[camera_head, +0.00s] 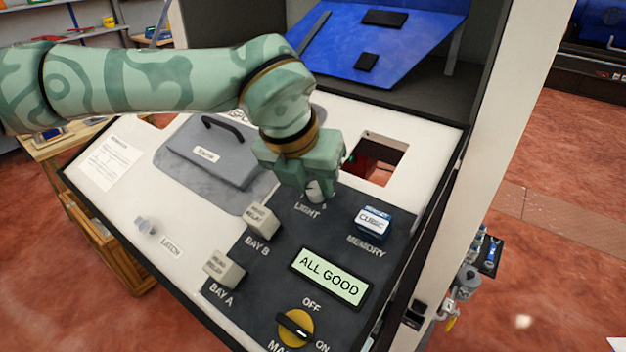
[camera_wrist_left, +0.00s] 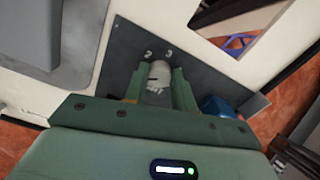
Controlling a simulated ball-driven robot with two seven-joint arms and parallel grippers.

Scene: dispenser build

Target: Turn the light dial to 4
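The light dial (camera_head: 316,190) is a small pale knob above the word LIGHT on the dark panel. My left gripper (camera_head: 314,188) comes down on it from above and hides much of it in the head view. In the left wrist view the dial (camera_wrist_left: 159,76) sits between the two green fingers of my left gripper (camera_wrist_left: 160,84), with little or no gap at its sides. The numbers 2 and 3 show on the panel beyond the dial; the 4 is not visible, and the dial's setting cannot be read surely. My right gripper is not in view.
A blue-and-white CUBIC memory block (camera_head: 373,222) stands right of the dial. Bay B (camera_head: 262,219) and Bay A (camera_head: 224,268) blocks lie left. A display (camera_head: 330,276) reads ALL GOOD. A yellow main switch (camera_head: 295,327) is in front. A square opening (camera_head: 384,149) lies behind.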

